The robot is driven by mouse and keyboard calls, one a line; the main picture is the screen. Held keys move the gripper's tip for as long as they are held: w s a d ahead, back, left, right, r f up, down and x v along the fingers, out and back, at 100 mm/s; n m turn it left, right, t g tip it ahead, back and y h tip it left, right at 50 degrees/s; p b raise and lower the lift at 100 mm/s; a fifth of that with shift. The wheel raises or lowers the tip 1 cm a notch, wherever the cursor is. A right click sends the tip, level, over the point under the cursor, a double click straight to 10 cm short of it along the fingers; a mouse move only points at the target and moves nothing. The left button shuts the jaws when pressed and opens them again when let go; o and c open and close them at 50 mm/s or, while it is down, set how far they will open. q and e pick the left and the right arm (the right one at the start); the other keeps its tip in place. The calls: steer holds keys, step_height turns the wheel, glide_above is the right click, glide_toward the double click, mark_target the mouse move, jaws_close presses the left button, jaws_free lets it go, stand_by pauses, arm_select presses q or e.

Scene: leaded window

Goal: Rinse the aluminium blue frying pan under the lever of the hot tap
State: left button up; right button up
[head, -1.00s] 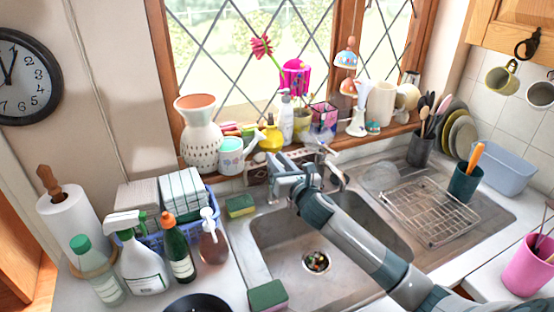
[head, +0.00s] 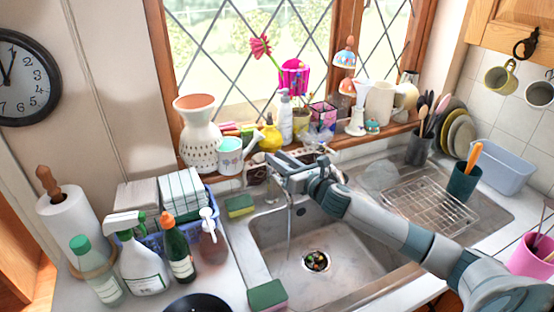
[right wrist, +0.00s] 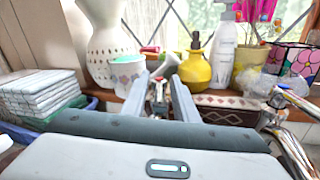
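My right gripper (head: 274,164) is at the taps behind the sink. In the right wrist view its two fingers (right wrist: 160,82) are apart, one on each side of a small chrome tap part with a red mark (right wrist: 158,90). I cannot tell whether they touch it. A thin stream of water (head: 290,230) falls below the gripper into the left of the sink basin (head: 345,262). The dark inside of a round pan (head: 198,304) shows at the bottom edge, mostly cut off; no blue shows. My left gripper is out of view.
A green sponge (head: 267,295) lies on the sink's front left edge and another (head: 240,205) at its back left. Bottles and a spray bottle (head: 142,265) crowd the left counter. A wire rack (head: 430,212) stands on the drainer. The basin is free except its drain (head: 316,261).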

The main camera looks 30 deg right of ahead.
steer(key=shift+s, duration=0.15)
steer(key=shift+s+d+f+b, duration=0.15)
steer(key=shift+s+b, duration=0.2)
steer(key=shift+s, duration=0.2)
steer(key=s+d+b, duration=0.2)
steer(key=s+b, duration=0.3)
steer(key=s, duration=1)
steer(key=shift+s+d+b, duration=0.15)
steer(key=shift+s+b, duration=0.2)
steer(key=shift+s, duration=0.05)
